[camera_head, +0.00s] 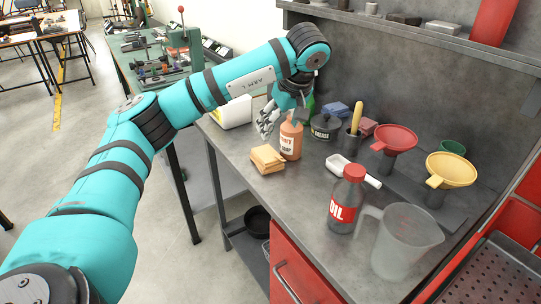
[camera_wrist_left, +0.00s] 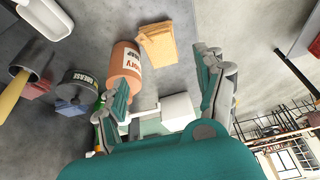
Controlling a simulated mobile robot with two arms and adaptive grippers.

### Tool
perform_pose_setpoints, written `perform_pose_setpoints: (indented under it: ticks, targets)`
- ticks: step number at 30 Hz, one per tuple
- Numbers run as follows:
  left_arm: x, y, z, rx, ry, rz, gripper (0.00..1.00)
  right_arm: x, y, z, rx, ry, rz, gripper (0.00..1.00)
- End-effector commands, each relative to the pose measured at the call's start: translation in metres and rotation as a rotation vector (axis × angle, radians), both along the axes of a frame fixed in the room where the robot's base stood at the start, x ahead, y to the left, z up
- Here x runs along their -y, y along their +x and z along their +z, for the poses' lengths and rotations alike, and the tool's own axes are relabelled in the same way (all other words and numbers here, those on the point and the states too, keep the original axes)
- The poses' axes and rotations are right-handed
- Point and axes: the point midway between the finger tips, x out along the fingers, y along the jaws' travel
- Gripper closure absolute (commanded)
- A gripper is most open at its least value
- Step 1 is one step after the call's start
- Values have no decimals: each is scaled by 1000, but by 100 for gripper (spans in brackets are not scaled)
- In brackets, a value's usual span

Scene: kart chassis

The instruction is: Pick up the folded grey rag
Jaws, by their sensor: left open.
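I cannot clearly make out a folded grey rag in either view. A folded tan cloth-like stack (camera_head: 267,158) lies on the grey workbench near its left edge; it also shows in the left wrist view (camera_wrist_left: 158,45). My left gripper (camera_head: 270,121) is open above the bench, behind the tan stack and beside the orange soap bottle (camera_head: 290,141). In the left wrist view its fingers (camera_wrist_left: 168,82) are spread apart with nothing held between them. The arm and gripper hide part of the bench behind. My right gripper is not in view.
A white container (camera_head: 235,112) stands by the bench's left edge, with a grease tin (camera_head: 325,128) and blue (camera_head: 337,108) and red (camera_head: 368,126) blocks behind the soap bottle. An oil bottle (camera_head: 346,200), clear jug (camera_head: 405,243) and funnels (camera_head: 394,138) stand right. The front middle is clear.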

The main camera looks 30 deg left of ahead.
Motion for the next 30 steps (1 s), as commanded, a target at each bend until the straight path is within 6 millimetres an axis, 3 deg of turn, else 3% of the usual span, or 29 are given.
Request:
perform_pose_setpoints:
  ticks: [3, 7, 12, 18, 23, 30]
  targets:
    - [-10, 4, -26, -5, 0, 3, 29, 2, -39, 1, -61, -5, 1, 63]
    - [-19, 9, -52, -5, -1, 2, 29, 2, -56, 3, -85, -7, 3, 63]
    - [-28, 14, -76, -1, -2, 1, 29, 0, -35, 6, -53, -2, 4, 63]
    - [-32, 17, -87, 0, -1, 1, 29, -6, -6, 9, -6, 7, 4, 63]
    - [-38, 20, -108, -4, -1, 2, 29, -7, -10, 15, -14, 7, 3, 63]
    - [-46, 26, -132, 0, -1, 0, 29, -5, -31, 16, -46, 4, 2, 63]
